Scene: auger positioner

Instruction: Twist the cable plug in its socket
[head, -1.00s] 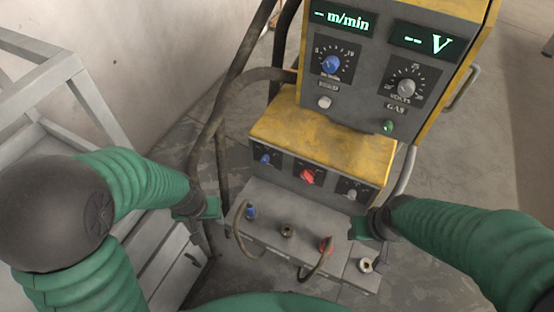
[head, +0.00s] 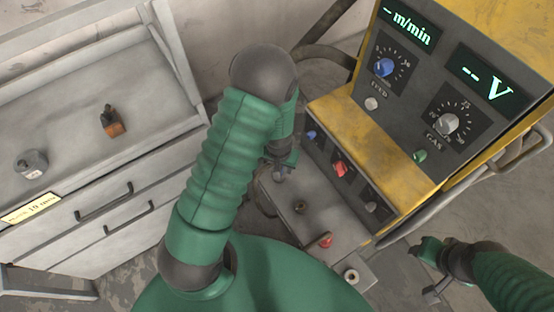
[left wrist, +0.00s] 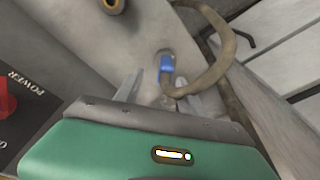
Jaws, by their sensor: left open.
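The blue cable plug (left wrist: 167,66) sits at the grey socket panel in the left wrist view, with a brown cable (left wrist: 222,50) looping from it. My left gripper (left wrist: 172,92) is open, with a finger on either side just short of the plug; I cannot tell whether they touch it. In the head view my left gripper (head: 280,172) is over the far end of the socket panel (head: 283,195) and hides the blue plug. The panel also bears a red plug (head: 325,241). My right gripper (head: 430,268) is off to the right, away from the panel; its fingers are unclear.
The yellow and grey machine (head: 400,150) with knobs and displays stands behind the panel. A grey drawer cabinet (head: 95,215) on the left bears a grey round weight (head: 31,164) and a small orange-and-black object (head: 112,122). Floor shows right of the panel.

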